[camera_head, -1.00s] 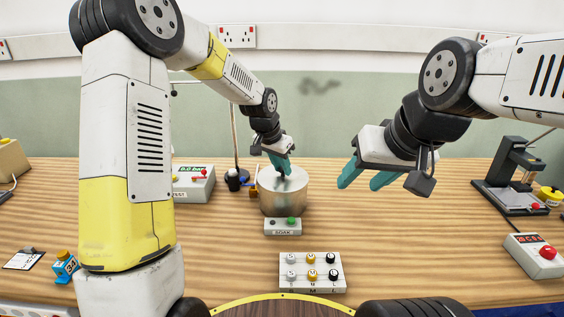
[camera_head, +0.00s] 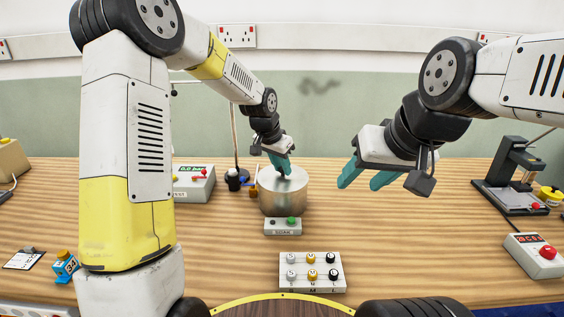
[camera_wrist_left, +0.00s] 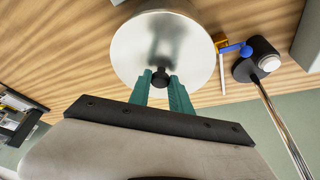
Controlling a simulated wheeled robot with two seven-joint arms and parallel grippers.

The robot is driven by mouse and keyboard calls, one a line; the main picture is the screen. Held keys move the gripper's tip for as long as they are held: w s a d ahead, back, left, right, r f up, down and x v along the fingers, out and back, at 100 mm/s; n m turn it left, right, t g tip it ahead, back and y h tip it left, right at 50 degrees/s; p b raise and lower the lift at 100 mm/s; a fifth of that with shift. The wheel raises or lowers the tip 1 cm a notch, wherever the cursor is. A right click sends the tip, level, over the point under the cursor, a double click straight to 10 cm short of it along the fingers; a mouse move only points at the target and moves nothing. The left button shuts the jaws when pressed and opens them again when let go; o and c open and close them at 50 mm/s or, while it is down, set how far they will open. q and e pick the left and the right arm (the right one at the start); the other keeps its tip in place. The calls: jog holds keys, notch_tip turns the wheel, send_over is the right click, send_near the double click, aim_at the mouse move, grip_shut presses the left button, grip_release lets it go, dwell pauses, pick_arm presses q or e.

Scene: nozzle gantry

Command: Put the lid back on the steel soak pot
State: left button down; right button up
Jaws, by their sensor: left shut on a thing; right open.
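The steel soak pot (camera_head: 283,198) stands upright on the bench behind the small soak box (camera_head: 283,226). Its round metal lid (camera_wrist_left: 163,45) fills the upper middle of the left wrist view and covers the pot's top there. Whether it sits fully flush on the rim I cannot tell. My left gripper (camera_head: 281,168) is shut on the lid's dark knob (camera_wrist_left: 160,78), with a teal finger on each side. It also shows in the left wrist view (camera_wrist_left: 163,88). My right gripper (camera_head: 363,180) is open and empty, in the air to the right of the pot.
A tray of nozzles (camera_head: 311,271) lies in front of the soak box. A test box (camera_head: 194,183) and a lamp-like stand (camera_head: 237,178) are left of the pot. A black press (camera_head: 512,180) and a red-button box (camera_head: 536,255) stand at the right.

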pick_arm(q)
jog(key=shift+f, duration=0.15)
dwell(0.5)
jog(key=c, duration=1.1)
grip_release()
jog(key=shift+o, duration=0.2)
jog(key=o, duration=0.4)
jog(key=shift+o, duration=0.2)
jog(key=shift+r, duration=3.5)
